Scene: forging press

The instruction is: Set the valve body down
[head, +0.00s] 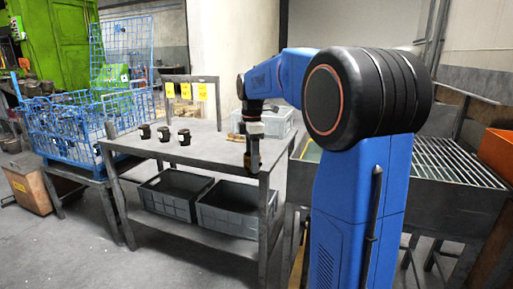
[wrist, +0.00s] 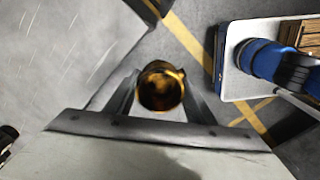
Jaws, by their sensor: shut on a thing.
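My gripper (head: 252,154) points down near the right end of the grey metal table (head: 215,150) in the head view. In the wrist view, its two fingers (wrist: 160,94) are shut on a valve body (wrist: 160,86), a round, hollow piece with a glossy orange-brown rim and dark inside. Floor shows beyond it there, with the table top to the left. In the head view the held piece is small and hard to separate from the fingers. Three dark valve bodies stand apart on the table: left (head: 145,131), middle (head: 163,134) and right (head: 184,138).
Two grey crates (head: 175,194) sit on the shelf below. A pale bin (head: 275,122) stands behind my gripper. Yellow tags (head: 185,91) hang on the table's back frame. A blue wire cage (head: 75,120) is at left, a grated bench (head: 455,160) at right. The table's middle is clear.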

